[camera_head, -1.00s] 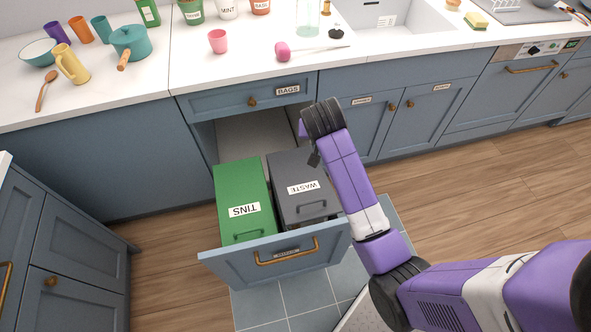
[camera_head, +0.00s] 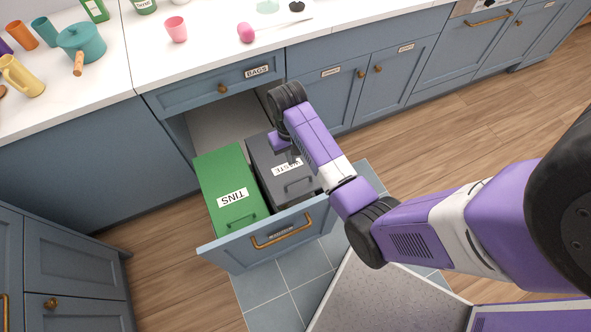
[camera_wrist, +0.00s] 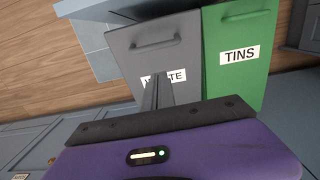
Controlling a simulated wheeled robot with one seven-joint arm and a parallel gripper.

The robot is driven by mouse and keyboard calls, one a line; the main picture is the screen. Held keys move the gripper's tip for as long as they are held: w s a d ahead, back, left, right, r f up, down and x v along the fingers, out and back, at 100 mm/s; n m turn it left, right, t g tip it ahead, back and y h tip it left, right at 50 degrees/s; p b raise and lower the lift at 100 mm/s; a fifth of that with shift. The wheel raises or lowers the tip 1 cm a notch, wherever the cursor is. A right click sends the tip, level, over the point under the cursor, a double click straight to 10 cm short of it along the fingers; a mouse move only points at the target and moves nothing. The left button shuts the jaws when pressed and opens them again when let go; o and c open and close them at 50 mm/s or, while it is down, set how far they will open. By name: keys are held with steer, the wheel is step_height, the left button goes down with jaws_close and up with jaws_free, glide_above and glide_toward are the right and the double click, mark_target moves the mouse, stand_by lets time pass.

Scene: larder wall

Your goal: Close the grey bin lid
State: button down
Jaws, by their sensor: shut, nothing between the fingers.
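The grey bin, labelled WASTE, stands in the pulled-out drawer beside a green bin labelled TINS. Its grey lid (camera_head: 264,153) lies over it, with a handle near the front; a dark strip shows along its edge, and I cannot tell if it is fully seated. The lid also shows in the wrist view (camera_wrist: 185,60). My gripper (camera_head: 294,158) is shut and empty, over the lid by the label. In the wrist view, my fingers (camera_wrist: 155,95) point at the lid and cover part of the label; I cannot tell whether they touch it.
The green bin (camera_head: 222,180) is at the left in the drawer (camera_head: 230,254), whose front has a brass handle. The BAGS drawer (camera_head: 190,95) and worktop (camera_head: 210,50) are above and behind. Open floor (camera_head: 460,130) lies to the right.

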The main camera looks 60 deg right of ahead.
glide_above(299, 188)
steer(key=w+d, duration=0.2)
steer(key=f, duration=0.2)
steer(key=f+p, duration=0.1)
steer(key=f, duration=0.1)
steer(key=shift+w+a, duration=0.1)
steer(key=shift+a, duration=0.1)
steer(key=shift+f, duration=0.1)
steer(key=shift+t+h, duration=0.5)
steer(key=shift+t, duration=0.2)
steer(key=f+b, duration=0.1)
steer(key=f, duration=0.1)
steer(key=s+a+f+b, duration=0.1)
steer(key=f, duration=0.2)
steer(key=s+f+b, duration=0.1)
steer(key=f, duration=0.1)
steer(key=shift+a+f, duration=0.25)
steer(key=shift+s+a+f, duration=0.1)
steer(key=shift+s, duration=0.2)
steer(key=r+p, duration=0.1)
steer(key=w+d+r+p, duration=0.1)
steer(key=r, duration=0.1)
steer(key=w+r+p, duration=0.1)
steer(key=shift+w+d+r+p, duration=0.2)
steer(key=shift+d+r+p, duration=0.05)
steer(key=shift+r+p, duration=0.15)
step_height(299, 188, up, 9)
steer(key=s+a, duration=0.1)
steer(key=shift+s, duration=0.25)
